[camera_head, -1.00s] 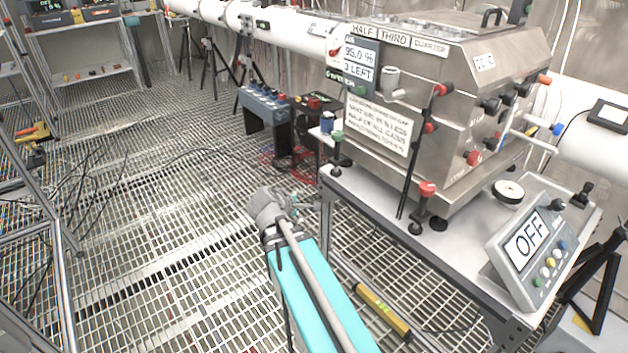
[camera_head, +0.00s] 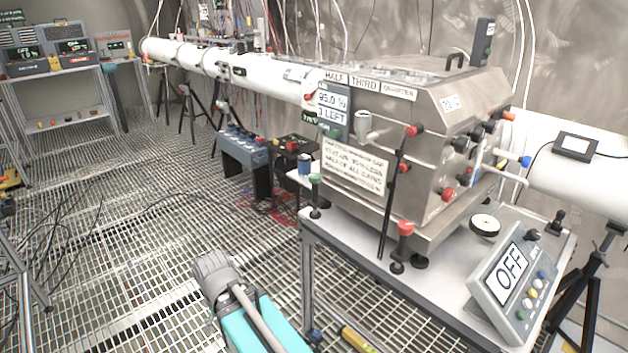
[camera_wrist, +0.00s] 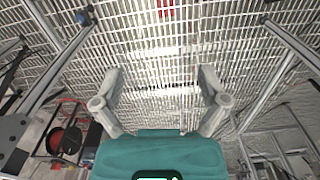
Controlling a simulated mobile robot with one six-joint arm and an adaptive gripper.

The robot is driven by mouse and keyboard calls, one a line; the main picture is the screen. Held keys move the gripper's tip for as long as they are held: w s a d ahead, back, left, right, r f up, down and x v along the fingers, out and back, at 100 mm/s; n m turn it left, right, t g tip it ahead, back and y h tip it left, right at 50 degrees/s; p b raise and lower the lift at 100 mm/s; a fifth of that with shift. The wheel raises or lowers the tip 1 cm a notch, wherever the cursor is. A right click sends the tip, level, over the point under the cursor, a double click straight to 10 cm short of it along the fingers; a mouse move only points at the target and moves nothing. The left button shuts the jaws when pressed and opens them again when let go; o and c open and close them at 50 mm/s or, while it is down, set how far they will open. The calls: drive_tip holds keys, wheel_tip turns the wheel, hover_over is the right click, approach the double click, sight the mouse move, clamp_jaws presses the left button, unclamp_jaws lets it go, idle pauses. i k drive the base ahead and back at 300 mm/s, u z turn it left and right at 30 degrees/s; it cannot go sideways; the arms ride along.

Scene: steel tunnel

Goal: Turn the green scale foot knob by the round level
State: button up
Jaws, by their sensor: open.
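The green foot knob (camera_head: 315,179) stands on a dark threaded foot at the near left corner of the steel machine, on the grey bench (camera_head: 455,290). A round white-faced disc with a dark rim (camera_head: 485,224) lies on the bench at right; it may be the round level, but its face is too small to read. My gripper (camera_head: 213,272) is over the grating floor, left of the bench and below its top, well apart from the knob. In the wrist view my gripper (camera_wrist: 158,78) has its two grey fingers wide apart with nothing between them.
A red knob (camera_head: 405,229) tops another foot at the machine's near corner, with a thin dark rod beside it. A blue-topped box (camera_head: 242,150) stands behind.

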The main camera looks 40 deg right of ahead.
sight(315, 179)
drive_tip(key=u, duration=1.15)
drive_tip(key=k, duration=1.05)
drive_tip(key=z, duration=0.5)
